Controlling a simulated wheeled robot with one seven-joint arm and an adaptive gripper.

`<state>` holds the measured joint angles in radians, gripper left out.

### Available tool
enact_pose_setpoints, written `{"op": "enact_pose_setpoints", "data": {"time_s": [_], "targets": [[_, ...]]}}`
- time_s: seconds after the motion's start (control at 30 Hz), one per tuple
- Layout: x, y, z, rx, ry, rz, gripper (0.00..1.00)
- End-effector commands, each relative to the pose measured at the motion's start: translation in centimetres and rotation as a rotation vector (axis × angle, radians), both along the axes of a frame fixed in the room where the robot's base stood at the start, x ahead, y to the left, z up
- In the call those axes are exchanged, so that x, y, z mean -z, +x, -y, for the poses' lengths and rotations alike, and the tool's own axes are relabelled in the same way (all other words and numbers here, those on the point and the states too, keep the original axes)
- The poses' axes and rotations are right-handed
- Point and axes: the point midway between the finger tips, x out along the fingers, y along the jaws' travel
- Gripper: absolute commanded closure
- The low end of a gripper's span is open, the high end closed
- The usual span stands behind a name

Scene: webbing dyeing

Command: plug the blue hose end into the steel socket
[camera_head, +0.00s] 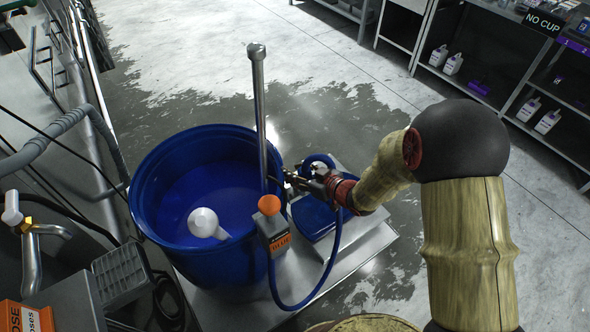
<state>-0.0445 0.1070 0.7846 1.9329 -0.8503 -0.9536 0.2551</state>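The blue hose (327,268) hangs in a loop from below a grey box marked BLUE (277,238) with an orange knob, and rises behind my gripper. A blue curve (318,157), likely more of the hose, shows just above my gripper; I cannot make out its free end. My gripper (292,179) points left, close to an upright steel pipe (260,110) at the barrel's rim. Its fingers are small and dark, and I cannot tell whether they hold anything. A small pale metal fitting (320,169) shows beside it; I cannot tell whether this is the steel socket.
A large blue barrel (150,205) holds blue liquid and a white scoop (205,222). A blue container (312,218) stands on a steel platform (368,246) under my gripper. Pipes and machinery crowd the left. Shelves with bottles (438,56) line the right. The wet floor behind is clear.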

Motion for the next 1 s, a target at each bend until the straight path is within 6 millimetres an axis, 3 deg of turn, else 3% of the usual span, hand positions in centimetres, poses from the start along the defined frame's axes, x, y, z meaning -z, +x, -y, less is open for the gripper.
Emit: {"op": "enact_pose_setpoints", "data": {"time_s": [0.17, 0.57, 1.0], "targets": [[0.0, 0.0, 0.0, 0.000, 0.000, 0.000, 0.51], [-0.2, -0.4, 0.5, 0.002, -0.001, -0.001, 0.51], [-3.4, -5.8, 5.8, 0.005, -0.001, 0.001, 0.51]]}}
